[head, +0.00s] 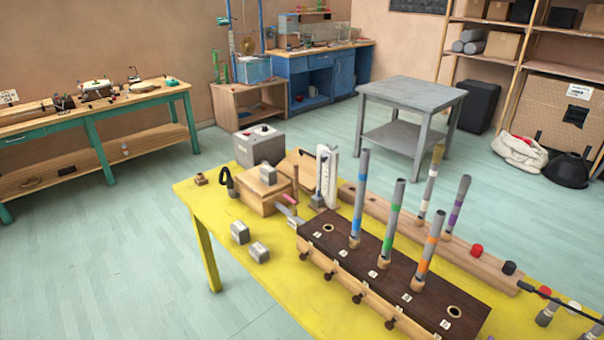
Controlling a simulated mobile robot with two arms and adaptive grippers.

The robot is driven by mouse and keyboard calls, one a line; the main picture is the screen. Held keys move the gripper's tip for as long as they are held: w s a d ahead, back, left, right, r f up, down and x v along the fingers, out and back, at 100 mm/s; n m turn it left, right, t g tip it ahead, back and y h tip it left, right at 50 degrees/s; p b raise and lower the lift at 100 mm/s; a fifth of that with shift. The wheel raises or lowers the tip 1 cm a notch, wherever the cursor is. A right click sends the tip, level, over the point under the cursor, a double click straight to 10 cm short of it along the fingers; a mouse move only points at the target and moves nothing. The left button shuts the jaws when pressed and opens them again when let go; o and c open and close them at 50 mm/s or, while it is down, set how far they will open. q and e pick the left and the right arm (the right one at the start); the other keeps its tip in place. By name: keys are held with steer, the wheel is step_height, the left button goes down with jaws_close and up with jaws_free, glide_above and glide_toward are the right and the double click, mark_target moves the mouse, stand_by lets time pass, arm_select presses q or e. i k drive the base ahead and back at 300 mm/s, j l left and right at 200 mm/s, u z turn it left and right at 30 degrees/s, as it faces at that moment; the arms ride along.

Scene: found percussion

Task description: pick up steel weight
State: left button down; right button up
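Two small grey metal blocks that look like steel weights lie on the yellow table, one (240,232) near its left edge and the other (259,252) just in front and to the right. A similar grey block (268,174) sits on top of a wooden box (262,194). I cannot tell which of them is the steel weight in the task. Neither of my grippers is in view.
The yellow table (226,217) also holds a dark wooden rack (333,236) with several upright coloured-band tubes, a grey box (259,145) and a white upright stand (328,176). A grey side table (411,93) stands behind. The floor at left is clear.

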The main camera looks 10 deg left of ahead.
mark_target(269, 175)
steer(key=i+j+z, duration=0.25)
steer(key=j, duration=0.25)
steer(key=j+z, duration=0.2)
steer(key=j, duration=0.25)
steer(key=i+j+z, duration=0.1)
steer(key=j+z, duration=0.15)
steer(key=j, duration=0.3)
